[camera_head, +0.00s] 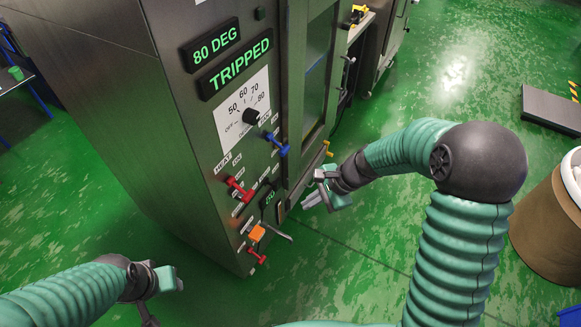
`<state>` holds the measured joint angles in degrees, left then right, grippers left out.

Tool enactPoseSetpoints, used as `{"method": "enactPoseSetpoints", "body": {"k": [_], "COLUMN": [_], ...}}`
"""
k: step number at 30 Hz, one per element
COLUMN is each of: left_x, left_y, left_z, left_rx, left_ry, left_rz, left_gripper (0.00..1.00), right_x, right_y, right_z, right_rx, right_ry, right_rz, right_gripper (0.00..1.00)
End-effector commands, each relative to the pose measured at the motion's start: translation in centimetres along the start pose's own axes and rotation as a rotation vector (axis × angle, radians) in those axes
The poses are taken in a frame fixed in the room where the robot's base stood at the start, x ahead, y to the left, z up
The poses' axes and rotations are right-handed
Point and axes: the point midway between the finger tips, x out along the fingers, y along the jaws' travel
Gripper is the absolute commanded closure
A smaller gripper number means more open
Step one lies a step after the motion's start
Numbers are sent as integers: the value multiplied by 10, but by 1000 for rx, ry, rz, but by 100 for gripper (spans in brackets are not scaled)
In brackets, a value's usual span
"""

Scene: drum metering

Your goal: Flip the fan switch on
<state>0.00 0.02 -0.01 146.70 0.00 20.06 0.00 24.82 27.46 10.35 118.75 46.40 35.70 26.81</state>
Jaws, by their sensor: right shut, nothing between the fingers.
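A steel cabinet carries a control panel in the camera_head view. A red lever switch (238,188) sits beside a label reading HEAT. A blue lever switch (276,144) sits higher and to its right. Lower down are an orange block (257,233) and another red lever (257,257). I cannot read a fan label on any of them. My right gripper (314,201) is shut and empty, right of the panel's lower part and apart from the switches. My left gripper (172,282) is at the lower left, away from the panel; its finger gap is not clear.
Green displays read 80 DEG (215,46) and TRIPPED (241,63). A black dial (250,116) sits on a white scale. A tall door with a window (318,65) adjoins the panel. A brown drum (548,222) stands at the right. Green floor (330,285) lies open in front.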

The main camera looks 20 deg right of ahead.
Motion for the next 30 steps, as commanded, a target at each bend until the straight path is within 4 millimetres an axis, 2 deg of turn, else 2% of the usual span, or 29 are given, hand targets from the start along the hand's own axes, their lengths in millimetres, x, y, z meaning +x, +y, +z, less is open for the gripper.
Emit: {"method": "enactPoseSetpoints", "body": {"k": [1,3,6,9,12,21,25,30], "left_x": [24,36,45,48,47,47,51,57], "left_y": [0,0,0,0,0,0,0,0], "left_z": [6,8,10,11,11,11,12,13], "left_rx": [0,0,0,0,0,0,0,0], "left_ry": [0,0,1,1,1,1,1,1], "left_rz": [0,0,0,0,0,0,0,0], "left_gripper": [59,59,59,59,59,59,59,59], "right_x": [24,30,26,18,15,18,32,64], "right_y": [-18,-51,-86,-104,-110,-111,-117,-134], "right_z": [-26,-47,-76,-92,-95,-94,-92,-84], "right_rx": [209,462,713,836,868,865,863,861], "right_ry": [-74,-187,-322,-398,-419,-416,-415,-416], "right_rz": [-79,-185,-302,-365,-381,-378,-376,-375], "right_gripper": [100,100,100,100,100,100,100,100]}}
